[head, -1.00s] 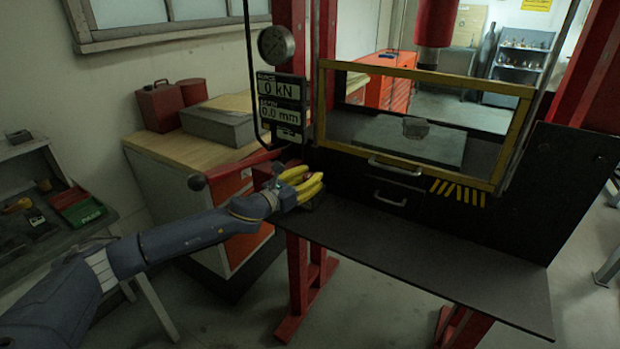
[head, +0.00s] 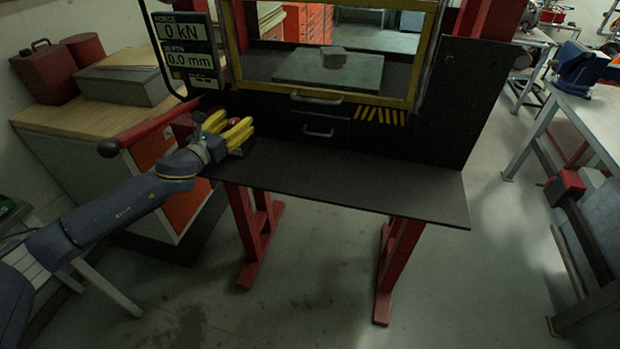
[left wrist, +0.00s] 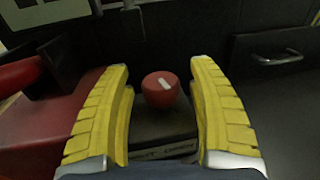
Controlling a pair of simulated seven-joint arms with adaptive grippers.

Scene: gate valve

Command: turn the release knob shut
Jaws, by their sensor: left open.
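The release knob (left wrist: 161,89) is small, round and red with a white mark on top. It sits on a dark block (left wrist: 165,135) that carries partly hidden lettering; I can read "OPEN" on it. In the left wrist view the knob stands between the yellow fingers of my left gripper (left wrist: 162,100). The fingers are open, with a gap on each side of the knob. In the head view my left gripper (head: 232,131) is at the left end of the black shelf, and the knob is mostly hidden by the fingers. My right gripper is not in view.
A red lever with a black ball (head: 108,148) sticks out left, just above my left forearm. The display panel (head: 187,48) reads 0 kN and 0.0 mm. A drawer handle (head: 318,132) is right of the gripper. The black shelf (head: 340,178) is bare.

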